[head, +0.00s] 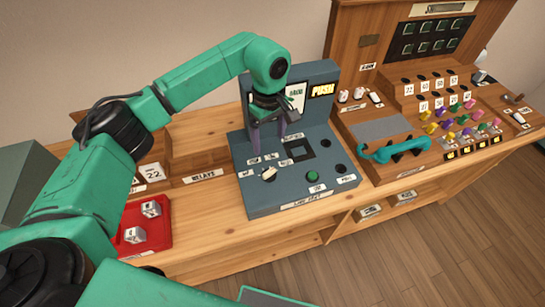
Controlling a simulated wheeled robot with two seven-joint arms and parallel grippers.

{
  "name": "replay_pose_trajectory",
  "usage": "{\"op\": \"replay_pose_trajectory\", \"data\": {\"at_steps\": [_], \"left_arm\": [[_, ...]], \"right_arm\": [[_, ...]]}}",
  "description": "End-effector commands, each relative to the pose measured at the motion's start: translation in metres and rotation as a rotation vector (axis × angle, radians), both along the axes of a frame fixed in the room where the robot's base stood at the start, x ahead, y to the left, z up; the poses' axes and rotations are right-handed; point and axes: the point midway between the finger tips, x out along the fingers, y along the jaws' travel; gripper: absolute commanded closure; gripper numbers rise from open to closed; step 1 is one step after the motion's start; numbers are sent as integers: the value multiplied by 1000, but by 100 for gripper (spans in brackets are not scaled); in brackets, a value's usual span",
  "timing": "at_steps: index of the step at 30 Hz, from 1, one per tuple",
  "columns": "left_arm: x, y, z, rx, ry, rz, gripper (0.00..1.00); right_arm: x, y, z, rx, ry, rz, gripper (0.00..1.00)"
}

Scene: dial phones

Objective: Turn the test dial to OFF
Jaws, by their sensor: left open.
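The test dial (268,173) is a small pale knob on the sloped face of the blue-grey line test box (290,207). Small white labels stand in an arc around its far side, too small to read surely, so I cannot tell which one it points at. My left gripper (269,138) is open above the back of the box, fingers pointing down. It is beyond the dial in the picture and apart from it. My right gripper is not in view.
A green button (312,176) is right of the dial. A teal handset (395,149) lies on the wooden switchboard (372,172) with coloured plugs at right. A red tray (157,243) with small metal blocks is at left. Bare bench (215,220) lies between tray and box.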

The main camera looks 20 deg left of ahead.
Motion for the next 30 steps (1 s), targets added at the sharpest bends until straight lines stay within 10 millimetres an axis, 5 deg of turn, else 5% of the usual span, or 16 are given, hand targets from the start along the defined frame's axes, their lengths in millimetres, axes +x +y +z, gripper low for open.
{"op": "replay_pose_trajectory", "data": {"at_steps": [7, 11, 15, 25, 26, 30], "left_arm": [[-2, 0, -58, 0, 6, 1, 12], [-3, 0, -93, 0, 6, 1, 12], [-2, -1, -120, -2, 3, 1, 12], [-2, 0, -132, -1, -2, 0, 12], [-2, 0, -132, -1, -2, 0, 16], [-2, 0, -132, -1, -1, 0, 70]], "right_arm": [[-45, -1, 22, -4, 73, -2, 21], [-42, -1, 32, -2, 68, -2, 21], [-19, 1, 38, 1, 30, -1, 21], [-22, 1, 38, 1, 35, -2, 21], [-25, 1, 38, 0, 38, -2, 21], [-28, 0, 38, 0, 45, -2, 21]]}}
